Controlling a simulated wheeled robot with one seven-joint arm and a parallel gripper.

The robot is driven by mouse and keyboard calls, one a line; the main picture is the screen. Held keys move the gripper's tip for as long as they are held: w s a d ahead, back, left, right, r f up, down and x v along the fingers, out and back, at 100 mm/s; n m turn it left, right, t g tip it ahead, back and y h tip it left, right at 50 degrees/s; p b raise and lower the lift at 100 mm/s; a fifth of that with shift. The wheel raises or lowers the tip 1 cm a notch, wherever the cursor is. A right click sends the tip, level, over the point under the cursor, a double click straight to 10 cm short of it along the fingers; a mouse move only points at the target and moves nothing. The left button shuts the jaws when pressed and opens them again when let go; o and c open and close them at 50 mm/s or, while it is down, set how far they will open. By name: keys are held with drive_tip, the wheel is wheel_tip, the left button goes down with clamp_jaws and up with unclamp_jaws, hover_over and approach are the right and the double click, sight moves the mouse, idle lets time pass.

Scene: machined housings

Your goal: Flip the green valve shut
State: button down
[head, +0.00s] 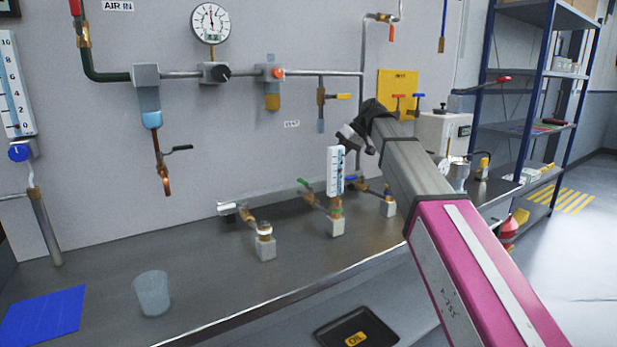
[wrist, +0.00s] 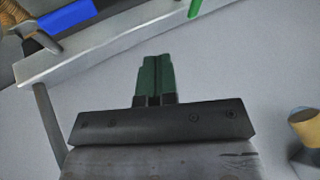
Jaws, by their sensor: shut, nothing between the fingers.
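A green valve handle (head: 305,184) sits on the small brass piping at the middle of the bench, just left of a white scaled gauge tube. Another green part (head: 334,212) shows at the foot of that tube. My gripper (head: 347,135) is in the air above and right of the green handle, near the wall, apart from it. In the wrist view its dark green fingers (wrist: 155,78) are pressed together with nothing between them. A bright green piece (wrist: 194,8) shows at the top edge of the wrist view; I cannot tell whether it is the valve handle.
The white gauge tube (head: 336,172) stands close below my gripper. A blue-handled valve (head: 387,190) is to its right and a white-handled one (head: 229,208) to the left. Wall pipes (head: 320,73) run above.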

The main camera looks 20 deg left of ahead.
drive_tip(key=s+a+f, duration=0.4)
drive_tip(key=a+f, duration=0.4)
drive_tip(key=shift+s+a, duration=0.2)
idle(0.3)
drive_tip(key=shift+w+a, duration=0.1)
idle(0.3)
